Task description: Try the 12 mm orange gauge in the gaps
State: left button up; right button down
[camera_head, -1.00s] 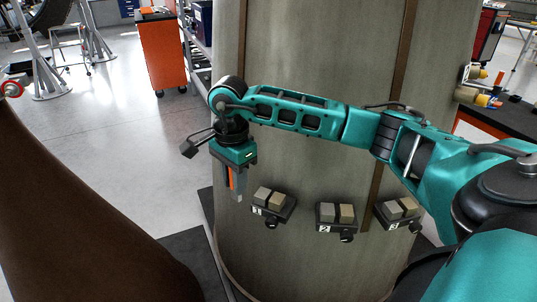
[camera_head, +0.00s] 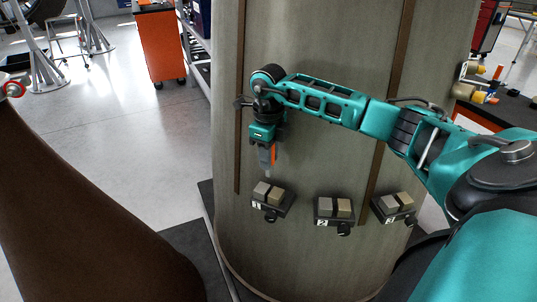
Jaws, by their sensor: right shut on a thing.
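My right gripper (camera_head: 267,168) is shut on the orange gauge (camera_head: 274,154), which shows as a small orange strip between the fingers. The gripper points down just above the block pair labelled 1 (camera_head: 269,192), apart from it. The pair labelled 2 (camera_head: 334,207) and the pair labelled 3 (camera_head: 397,202) sit to the right on the same curved panel. How far the gauge reaches below the fingers is hard to tell. My left gripper is not in view.
The brackets stick out from a large grey-brown curved panel (camera_head: 310,60) with brown vertical strips. A brown rounded shape (camera_head: 80,210) fills the lower left. An orange cabinet (camera_head: 160,45) stands at the back left. A dark bench (camera_head: 510,112) with yellow-capped parts is at the right.

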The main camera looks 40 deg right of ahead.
aim_at(268, 173)
jog(key=shift+f+b, duration=2)
jog(key=shift+f, duration=0.9)
jog(key=shift+r, duration=0.25)
jog(key=shift+p, duration=0.3)
jog(key=shift+f, duration=0.35)
jog(key=shift+r+p, duration=1.05)
jog(key=shift+r, duration=0.6)
jog(key=shift+r+p, duration=0.65)
jog(key=shift+r, duration=0.75)
